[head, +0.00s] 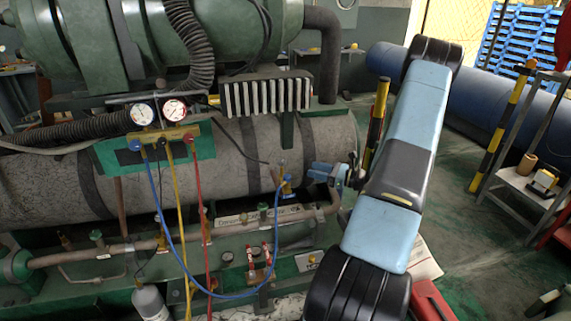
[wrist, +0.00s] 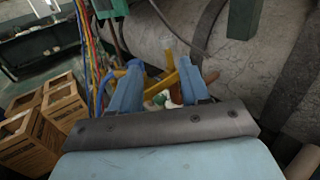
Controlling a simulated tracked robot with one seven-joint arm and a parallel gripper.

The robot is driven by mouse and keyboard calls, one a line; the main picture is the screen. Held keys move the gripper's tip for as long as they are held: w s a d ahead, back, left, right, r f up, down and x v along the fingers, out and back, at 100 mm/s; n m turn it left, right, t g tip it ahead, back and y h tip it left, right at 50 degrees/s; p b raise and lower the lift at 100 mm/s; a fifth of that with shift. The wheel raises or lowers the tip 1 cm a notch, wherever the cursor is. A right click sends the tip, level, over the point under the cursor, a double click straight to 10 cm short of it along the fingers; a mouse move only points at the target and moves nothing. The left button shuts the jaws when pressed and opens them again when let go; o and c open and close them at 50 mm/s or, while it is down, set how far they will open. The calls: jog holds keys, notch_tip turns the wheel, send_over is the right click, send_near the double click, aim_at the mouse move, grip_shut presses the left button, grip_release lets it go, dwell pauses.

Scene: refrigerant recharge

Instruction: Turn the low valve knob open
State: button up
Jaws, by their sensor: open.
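The gauge manifold (head: 163,137) with two round dials hangs on a green panel in the head view. A blue knob (head: 135,144) is at its left end and a red knob (head: 188,137) at its right end. I cannot tell for sure which knob is the low valve knob. My gripper (head: 312,172) is open, well right of the manifold, beside a brass fitting (head: 286,187) where the blue hose ends. In the wrist view, yellow-brass parts and a small green and white piece (wrist: 161,98) show between my gripper's fingers (wrist: 160,72). Contact cannot be told.
Blue (head: 167,220), yellow (head: 179,230) and red (head: 201,220) hoses hang from the manifold. The large grey tank (head: 235,170) lies behind. Pipes and small valves run below it. Wooden crates (wrist: 62,100) stand at left in the wrist view.

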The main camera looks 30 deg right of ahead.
aim_at(285, 161)
jog(key=shift+m+h, duration=0.3)
jog(key=shift+h, duration=0.2)
jog(key=x, duration=1.3)
jog(key=shift+w+d+f, duration=0.1)
jog(key=shift+w+d, duration=0.05)
jog(key=shift+w, duration=0.1)
jog(key=shift+c, duration=0.4)
jog(key=c, duration=0.7)
jog(key=shift+w+d+n+g+y, duration=0.15)
jog(key=shift+n+g+y, duration=1.2)
jog(key=shift+g, duration=0.2)
jog(key=shift+w+d+n+g+y, duration=0.15)
jog(key=shift+n+g+y, duration=1.2)
jog(key=shift+g, duration=0.2)
jog(key=o, duration=0.8)
